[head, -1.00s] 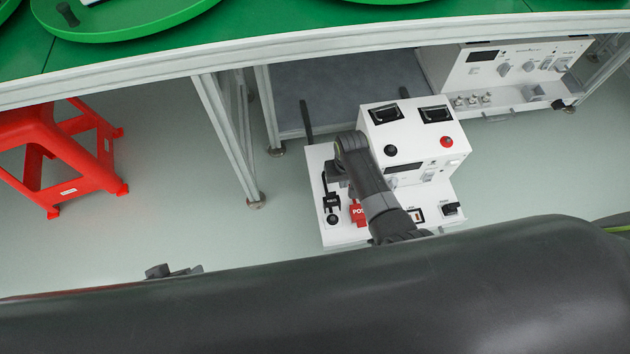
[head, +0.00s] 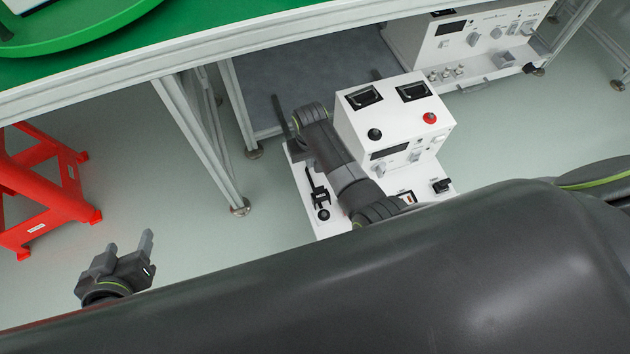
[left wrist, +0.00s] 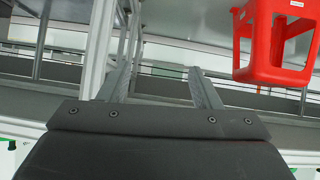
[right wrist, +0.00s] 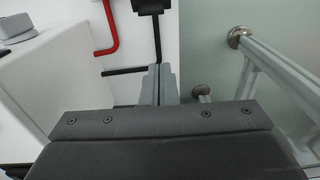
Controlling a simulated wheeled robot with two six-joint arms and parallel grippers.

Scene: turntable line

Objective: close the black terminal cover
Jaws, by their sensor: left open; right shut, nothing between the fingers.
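The black terminal cover (head: 318,188) is on the left side of the white power unit's base in the head view. A round black knob (head: 323,214) shows bare just in front of it, so the cover looks raised. In the right wrist view a black part (right wrist: 150,6) at the top edge may be this cover. My right gripper (right wrist: 160,84) is shut and empty, with the black part beyond its tips. In the head view its fingers are hidden by my arm. My left gripper (head: 131,250) is open and empty over the floor, left of the unit.
The white power unit (head: 385,125) has meters and a red button. A red part (right wrist: 108,30) is left of the black one. A table frame leg (head: 205,150) stands close left of the unit. A red stool (head: 45,205) is far left, also in the left wrist view (left wrist: 272,45).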

